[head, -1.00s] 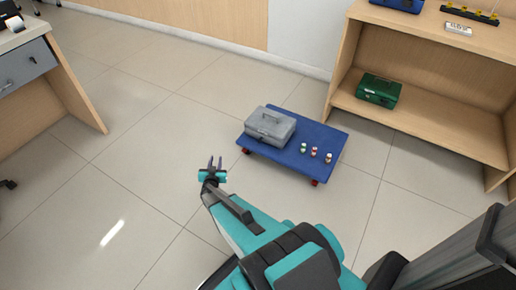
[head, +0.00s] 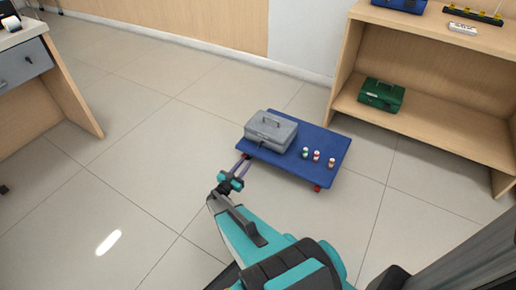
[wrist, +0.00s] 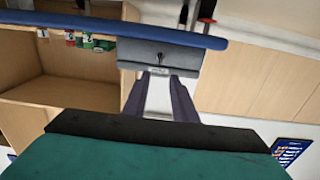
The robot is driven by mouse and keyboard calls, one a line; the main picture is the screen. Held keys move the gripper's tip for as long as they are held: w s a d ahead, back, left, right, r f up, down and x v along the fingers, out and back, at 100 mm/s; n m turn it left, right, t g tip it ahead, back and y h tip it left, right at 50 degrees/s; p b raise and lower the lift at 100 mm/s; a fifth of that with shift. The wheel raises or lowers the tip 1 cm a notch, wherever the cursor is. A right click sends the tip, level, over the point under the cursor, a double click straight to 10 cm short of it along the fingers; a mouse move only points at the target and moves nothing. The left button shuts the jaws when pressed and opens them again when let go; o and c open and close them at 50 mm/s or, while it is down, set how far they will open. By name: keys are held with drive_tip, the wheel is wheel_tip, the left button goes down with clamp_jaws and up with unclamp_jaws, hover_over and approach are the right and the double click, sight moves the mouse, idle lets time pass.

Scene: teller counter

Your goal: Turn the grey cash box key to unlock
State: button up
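The grey cash box (head: 271,128) sits on the left part of a blue wheeled platform (head: 328,145). A small dark lock or key (head: 261,145) shows on its near face. In the wrist view, which is upside down, the grey box (wrist: 190,66) hangs below the blue platform edge (wrist: 150,33), with a dark key (wrist: 160,58) at its face. My gripper (head: 244,160) is open and empty, just short of the box's near face. In the wrist view its two fingers (wrist: 158,84) are apart, pointing toward the key; no contact is visible.
Several small banded rolls (head: 317,156) stand on the platform right of the box. A wooden shelf (head: 440,125) with a green cash box (head: 382,95) is at the right. A desk (head: 60,90) is at the left. The tiled floor between is clear.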

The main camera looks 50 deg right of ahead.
sight(259, 146)
drive_tip(key=shift+d, duration=0.1)
drive_tip(key=b+x, duration=0.3)
drive_tip(key=x, duration=1)
drive_tip(key=shift+w+d, duration=0.1)
drive_tip(key=shift+d, duration=0.2)
drive_tip(key=shift+c, duration=0.4)
clamp_jaws()
